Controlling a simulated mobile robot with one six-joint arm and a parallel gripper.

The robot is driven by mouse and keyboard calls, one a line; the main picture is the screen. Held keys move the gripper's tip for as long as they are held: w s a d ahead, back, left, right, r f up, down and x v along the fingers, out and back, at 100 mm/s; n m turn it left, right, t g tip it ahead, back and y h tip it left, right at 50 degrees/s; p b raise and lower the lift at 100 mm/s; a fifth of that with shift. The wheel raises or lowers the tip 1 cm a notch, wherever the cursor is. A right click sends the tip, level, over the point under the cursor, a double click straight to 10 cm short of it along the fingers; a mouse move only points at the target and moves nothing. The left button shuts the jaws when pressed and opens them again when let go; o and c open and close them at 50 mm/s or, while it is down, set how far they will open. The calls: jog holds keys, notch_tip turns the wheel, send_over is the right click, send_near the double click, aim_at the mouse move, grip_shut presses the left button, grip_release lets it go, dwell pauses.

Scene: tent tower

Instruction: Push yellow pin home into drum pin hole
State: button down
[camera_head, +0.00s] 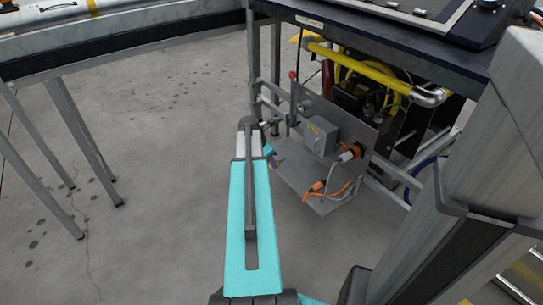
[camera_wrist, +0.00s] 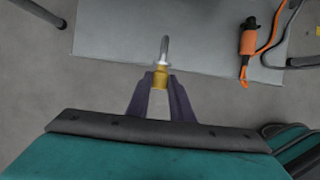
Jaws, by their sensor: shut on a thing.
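In the wrist view my gripper (camera_wrist: 161,82) has its two dark fingers shut on a yellow pin (camera_wrist: 160,74). A dark reel (camera_head: 372,98) with yellow hose, perhaps the drum, sits under the bench at right. I cannot make out a pin hole in either view.
A grey metal panel (camera_head: 345,125) carries a grey box and orange plugs (camera_head: 350,152). A lower shelf (camera_head: 300,178) juts out below it. An orange plug with cable (camera_wrist: 248,40) lies right of my gripper.

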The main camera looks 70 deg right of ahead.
jog(key=shift+s+a+r+p, duration=0.1)
jog(key=shift+s+a+p, duration=0.15)
jog(key=shift+a, duration=0.75)
jog(key=shift+s+a+r+p, duration=0.1)
jog(key=shift+s+a+p, duration=0.15)
jog(key=shift+a, duration=0.75)
jog(key=w+a+r+p, duration=1.1)
jog(key=w+a+r, duration=0.1)
jog(key=w+r, duration=0.35)
jog(key=w+a+r+p, duration=1.2)
jog(key=w+a+r, duration=0.1)
jog(key=w+r, duration=0.25)
jog(key=w+a+r+p, duration=0.2)
jog(key=a+r+p, duration=0.4)
jog(key=a+r, duration=0.4)
jog(key=w+a+r+p, duration=0.3)
jog(key=a+r+p, duration=0.4)
jog(key=a+r, duration=0.4)
jog(key=w+a+r+p, duration=0.3)
jog(key=a+r+p, duration=0.4)
jog(key=a+r, duration=0.4)
jog(key=a, duration=0.5)
jog(key=shift+a+r+m, duration=0.15)
jog(key=shift+r+m, duration=0.1)
jog(key=shift+m, duration=0.05)
